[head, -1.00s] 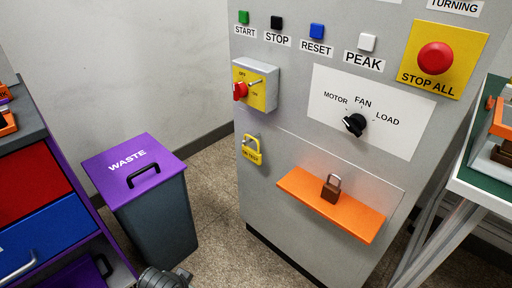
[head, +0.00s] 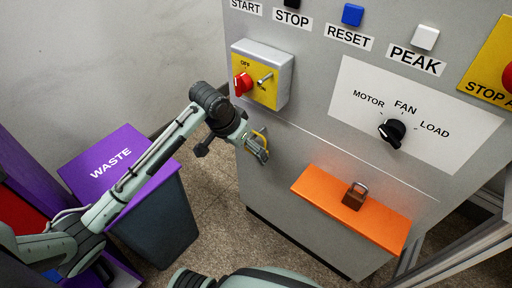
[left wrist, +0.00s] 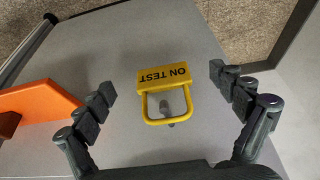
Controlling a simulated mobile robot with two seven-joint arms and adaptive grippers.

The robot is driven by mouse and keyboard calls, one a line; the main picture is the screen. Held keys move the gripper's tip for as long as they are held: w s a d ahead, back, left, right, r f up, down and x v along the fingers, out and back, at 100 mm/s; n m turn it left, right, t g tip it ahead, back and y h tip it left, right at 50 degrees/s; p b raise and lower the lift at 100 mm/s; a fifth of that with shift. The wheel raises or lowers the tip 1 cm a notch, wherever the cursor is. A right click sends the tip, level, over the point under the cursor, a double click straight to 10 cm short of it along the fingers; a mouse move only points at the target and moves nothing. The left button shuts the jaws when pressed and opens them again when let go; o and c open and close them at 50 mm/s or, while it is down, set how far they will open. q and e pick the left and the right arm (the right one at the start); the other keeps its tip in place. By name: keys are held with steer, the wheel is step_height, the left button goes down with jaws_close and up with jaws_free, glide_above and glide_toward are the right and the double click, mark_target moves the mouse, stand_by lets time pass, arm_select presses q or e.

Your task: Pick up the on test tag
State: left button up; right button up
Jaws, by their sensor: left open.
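The yellow on test tag (left wrist: 164,76) hangs by its loop from a small grey peg on the front of the grey cabinet. In the left wrist view it looks upside down, between my open left fingers (left wrist: 163,88), with a gap on both sides. In the head view my left gripper (head: 255,150) is in front of the tag and hides most of it; part of the yellow loop (head: 262,134) shows. My right gripper is not in view.
An orange shelf (head: 325,200) with a brown padlock (head: 354,196) juts from the cabinet (head: 300,150), right of the tag. A yellow switch box (head: 263,75) with a red knob is above. A purple-lidded waste bin (head: 120,165) stands below my left arm.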

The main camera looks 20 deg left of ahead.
arm_select(q)
steer(key=w, duration=0.1)
steer(key=w+d, duration=0.1)
steer(key=shift+w+r, duration=0.1)
steer(key=shift+w, duration=0.2)
steer(key=shift+w+x, duration=0.25)
steer(key=shift+x, duration=0.9)
steer(key=shift+w+d+f, duration=0.15)
steer(key=shift+w+f, duration=0.1)
steer(key=shift+f, duration=0.2)
steer(key=c, duration=1.1)
steer(key=shift+c, duration=0.2)
